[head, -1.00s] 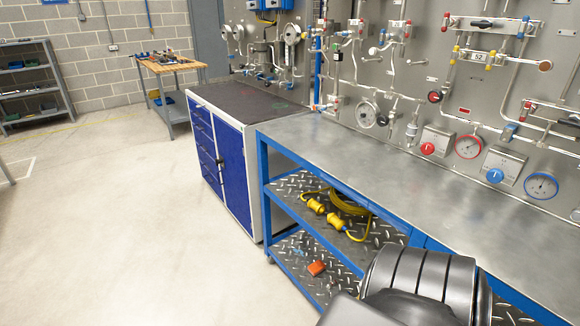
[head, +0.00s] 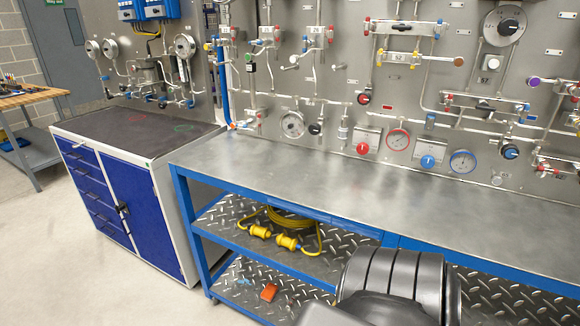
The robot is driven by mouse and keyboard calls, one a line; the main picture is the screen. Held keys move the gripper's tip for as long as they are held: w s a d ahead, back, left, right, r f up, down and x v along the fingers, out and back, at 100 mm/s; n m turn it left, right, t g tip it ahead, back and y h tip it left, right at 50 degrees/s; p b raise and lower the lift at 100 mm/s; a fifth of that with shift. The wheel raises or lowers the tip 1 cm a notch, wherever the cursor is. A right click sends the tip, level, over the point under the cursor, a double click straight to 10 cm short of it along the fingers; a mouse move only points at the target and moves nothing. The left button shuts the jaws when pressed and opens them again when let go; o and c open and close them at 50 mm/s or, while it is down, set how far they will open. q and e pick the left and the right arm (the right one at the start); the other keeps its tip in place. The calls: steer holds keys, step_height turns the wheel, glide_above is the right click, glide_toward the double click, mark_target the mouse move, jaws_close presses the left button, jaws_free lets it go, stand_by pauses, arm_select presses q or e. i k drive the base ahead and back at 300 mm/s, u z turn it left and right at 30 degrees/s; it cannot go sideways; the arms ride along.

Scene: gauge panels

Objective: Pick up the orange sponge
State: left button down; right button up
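A small orange block (head: 269,292), which looks like the orange sponge, lies on the lowest diamond-plate shelf of the blue-framed bench. It shows at the lower middle of the head view, left of a dark arm link of mine. Nothing touches it that I can see. Neither of my grippers shows in the view.
The steel bench top (head: 350,185) is bare. A yellow cable with connectors (head: 290,241) lies on the middle shelf (head: 225,225) above the block. A blue cabinet (head: 125,195) stands left of the bench. A gauge panel (head: 340,80) rises behind. The floor (head: 60,270) at left is clear.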

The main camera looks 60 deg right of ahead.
mark_target(269, 292)
steer(key=z, duration=0.55)
steer(key=i, duration=0.5)
steer(key=z, duration=0.55)
